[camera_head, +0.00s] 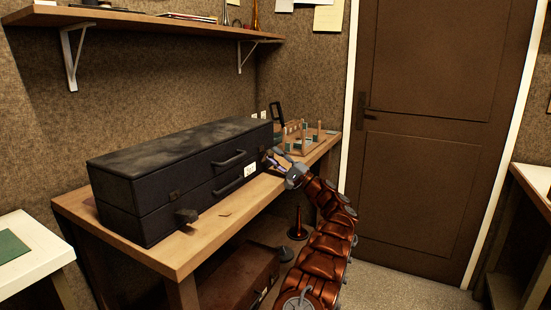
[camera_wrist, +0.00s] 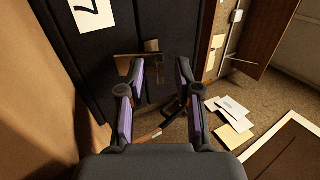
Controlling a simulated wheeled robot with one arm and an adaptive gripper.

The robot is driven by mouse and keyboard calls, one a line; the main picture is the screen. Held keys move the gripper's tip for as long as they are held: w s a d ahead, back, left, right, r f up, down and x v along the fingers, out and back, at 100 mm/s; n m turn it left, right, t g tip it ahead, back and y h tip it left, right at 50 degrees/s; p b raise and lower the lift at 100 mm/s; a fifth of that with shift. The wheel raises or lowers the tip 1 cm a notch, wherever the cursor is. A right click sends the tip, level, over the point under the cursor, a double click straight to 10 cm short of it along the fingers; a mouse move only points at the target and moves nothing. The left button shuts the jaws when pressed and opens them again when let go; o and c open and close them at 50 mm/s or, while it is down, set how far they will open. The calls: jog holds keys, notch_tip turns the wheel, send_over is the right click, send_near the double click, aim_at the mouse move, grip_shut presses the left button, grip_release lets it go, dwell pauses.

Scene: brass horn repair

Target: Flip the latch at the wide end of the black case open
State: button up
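The black case (camera_head: 150,168) lies shut on the wooden workbench (camera_head: 185,250), its long front side facing me. A small dark latch piece (camera_head: 186,216) juts out from the front near the case's left end. My gripper (camera_head: 271,160) is at the right end of the front, close beside a white label (camera_head: 250,170). In the wrist view, my gripper (camera_wrist: 158,68) is open, with purple pads apart and nothing held. A brownish metal latch (camera_wrist: 150,46) shows on the dark case face just beyond the fingertips. The left fingertip partly covers its lower area; contact cannot be told.
A wooden rack with pegs (camera_head: 303,140) stands on the bench right of the case. Two handles (camera_head: 230,160) project from the case front. A shelf (camera_head: 140,22) hangs above. A brown case (camera_head: 240,280) sits below the bench. A door (camera_head: 420,130) is at the right.

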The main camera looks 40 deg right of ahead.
jog(key=v, duration=1.2)
